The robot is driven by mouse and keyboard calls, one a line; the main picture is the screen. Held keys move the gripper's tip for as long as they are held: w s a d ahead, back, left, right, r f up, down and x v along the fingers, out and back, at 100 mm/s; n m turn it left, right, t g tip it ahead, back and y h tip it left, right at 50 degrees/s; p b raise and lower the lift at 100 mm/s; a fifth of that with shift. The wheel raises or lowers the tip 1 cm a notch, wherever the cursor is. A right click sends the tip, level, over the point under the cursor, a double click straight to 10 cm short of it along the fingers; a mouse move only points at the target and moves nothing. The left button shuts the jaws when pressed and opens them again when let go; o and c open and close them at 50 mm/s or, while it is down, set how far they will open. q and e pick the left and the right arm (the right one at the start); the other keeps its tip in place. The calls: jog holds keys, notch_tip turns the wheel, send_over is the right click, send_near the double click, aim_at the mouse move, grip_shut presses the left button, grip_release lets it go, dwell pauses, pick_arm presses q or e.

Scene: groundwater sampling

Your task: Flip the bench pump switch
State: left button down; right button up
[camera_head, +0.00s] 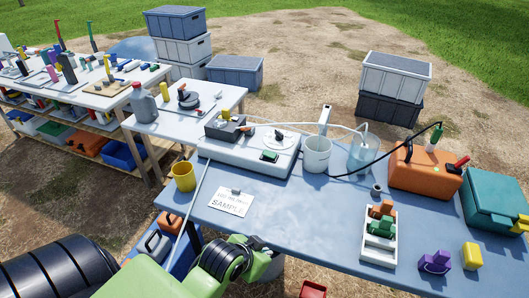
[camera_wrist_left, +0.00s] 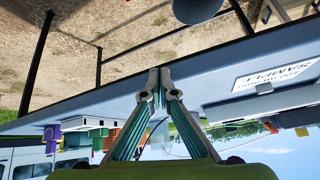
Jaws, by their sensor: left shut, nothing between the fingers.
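The bench pump unit has a long white base (camera_head: 230,155) at the back left of the blue table. A dark pump block (camera_head: 226,130) with a yellow part on top stands on it, beside a round white dial (camera_head: 279,141). A small green switch (camera_head: 269,156) sits at the base's right front; its exact position is too small to tell. My left gripper (camera_wrist_left: 160,85) is shut and empty in the left wrist view, its fingertips together near the table edge. In the head view its green arm is low at the front, apart from the pump. My right gripper is not in view.
A white bucket (camera_head: 317,154) and clear beaker (camera_head: 362,157) with tubes stand right of the pump. A yellow cup (camera_head: 183,176) and sample sign (camera_head: 231,201) are at left. An orange case (camera_head: 424,171) and white tray (camera_head: 377,251) are at right. The table's middle is clear.

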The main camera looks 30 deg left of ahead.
pick_arm(q)
jog(key=w+a+r+n+t+y, duration=0.2)
jog(key=w+a+r+t+y, duration=0.2)
jog(key=w+a+r, duration=1)
jog(key=w+t, duration=0.3)
jog(key=shift+w+a+r+n, duration=0.3)
jog(key=shift+w+r, duration=0.1)
send_over(269, 154)
jog(key=s, duration=0.2)
jog(key=shift+w+d+f, duration=0.1)
jog(key=shift+d+f, duration=0.05)
jog(key=shift+f, duration=0.45)
jog(key=shift+w+d+f, duration=0.1)
jog(key=shift+d+f, duration=0.05)
jog(key=shift+f, duration=0.45)
jog(key=f, duration=0.3)
jog(key=shift+s+a, duration=0.15)
jog(key=shift+a, duration=0.1)
jog(key=shift+s+a+f, duration=0.1)
jog(key=shift+f, duration=0.4)
